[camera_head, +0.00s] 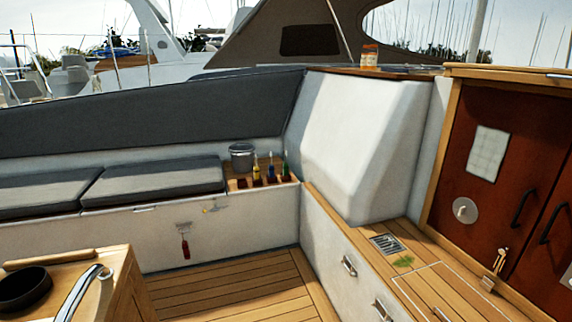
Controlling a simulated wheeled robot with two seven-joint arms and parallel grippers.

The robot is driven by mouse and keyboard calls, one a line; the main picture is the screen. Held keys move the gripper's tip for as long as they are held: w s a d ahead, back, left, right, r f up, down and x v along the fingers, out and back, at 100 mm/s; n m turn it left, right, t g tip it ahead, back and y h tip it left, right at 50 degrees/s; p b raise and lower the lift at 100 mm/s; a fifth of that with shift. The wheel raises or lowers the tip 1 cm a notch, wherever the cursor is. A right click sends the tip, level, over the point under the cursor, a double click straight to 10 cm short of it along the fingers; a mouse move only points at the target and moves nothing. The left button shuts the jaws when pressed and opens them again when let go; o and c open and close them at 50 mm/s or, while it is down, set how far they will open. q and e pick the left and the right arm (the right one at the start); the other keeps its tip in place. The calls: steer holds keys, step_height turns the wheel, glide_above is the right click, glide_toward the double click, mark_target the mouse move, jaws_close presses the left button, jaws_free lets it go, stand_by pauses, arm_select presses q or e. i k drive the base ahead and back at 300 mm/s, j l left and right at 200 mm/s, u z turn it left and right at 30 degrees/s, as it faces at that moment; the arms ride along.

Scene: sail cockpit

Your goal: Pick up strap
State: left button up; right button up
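I cannot make out a strap for certain. A small tan and brown item (497,267) stands at the foot of the red-brown doors on the right; it is too small to tell what it is. A flat green item (403,261) lies on the wooden ledge beside a metal grate (387,244). A red-handled tool (184,243) hangs on the white front of the seat. Neither of my grippers is in view.
A grey bucket (242,157) and several small bottles stand at the corner past the grey cushions (155,180). A wooden counter (122,275) with a black bowl (24,287) and a curved metal bar (83,293) is at lower left. The plank floor (235,297) is clear.

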mark_target(271, 167)
steer(key=i+u, duration=0.2)
steer(key=i, duration=0.35)
steer(key=i+l+u, duration=0.15)
steer(key=i, duration=0.45)
steer(key=i+l+u, duration=0.2)
steer(key=i, duration=0.35)
